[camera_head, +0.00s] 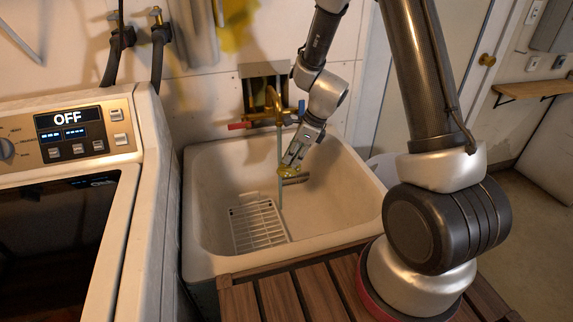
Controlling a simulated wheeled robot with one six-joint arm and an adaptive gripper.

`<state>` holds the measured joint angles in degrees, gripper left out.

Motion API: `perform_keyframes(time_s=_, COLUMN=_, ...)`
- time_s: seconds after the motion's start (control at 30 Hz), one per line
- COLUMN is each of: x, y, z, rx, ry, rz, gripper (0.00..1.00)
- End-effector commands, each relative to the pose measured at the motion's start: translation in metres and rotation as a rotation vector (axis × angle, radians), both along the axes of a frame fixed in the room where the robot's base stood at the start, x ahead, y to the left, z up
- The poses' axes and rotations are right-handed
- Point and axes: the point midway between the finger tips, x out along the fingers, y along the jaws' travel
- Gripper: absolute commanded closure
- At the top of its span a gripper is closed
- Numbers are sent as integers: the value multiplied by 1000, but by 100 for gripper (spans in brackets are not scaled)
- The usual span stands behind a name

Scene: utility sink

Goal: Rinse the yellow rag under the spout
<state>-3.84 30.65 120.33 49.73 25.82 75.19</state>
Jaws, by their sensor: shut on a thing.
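My gripper (291,162) reaches down into the sink (330,225) from above. It is shut on the yellow rag (289,171), of which only a small crumpled part shows at the fingertips. The rag is above the basin floor, close to the right of a thin vertical grey-green stream (280,190) that drops from the brass spout (272,104). The stream looks like running water. I cannot tell whether it touches the rag. The faucet has a red handle (238,126) on the left and a blue one (301,107) on the right.
A white wire rack (258,226) lies in the basin at the left. A washing machine (150,170) with an "OFF" display stands left of the sink. A slatted wooden top (290,298) is in front. Another yellow cloth (236,25) hangs on the back wall.

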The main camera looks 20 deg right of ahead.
Motion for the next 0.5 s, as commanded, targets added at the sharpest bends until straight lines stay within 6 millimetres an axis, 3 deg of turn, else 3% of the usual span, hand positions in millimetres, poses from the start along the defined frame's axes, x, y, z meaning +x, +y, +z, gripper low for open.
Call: perform_keyframes(time_s=0.5, x=-65, y=-26, z=0, rx=0, ry=0, rz=-2, gripper=100)
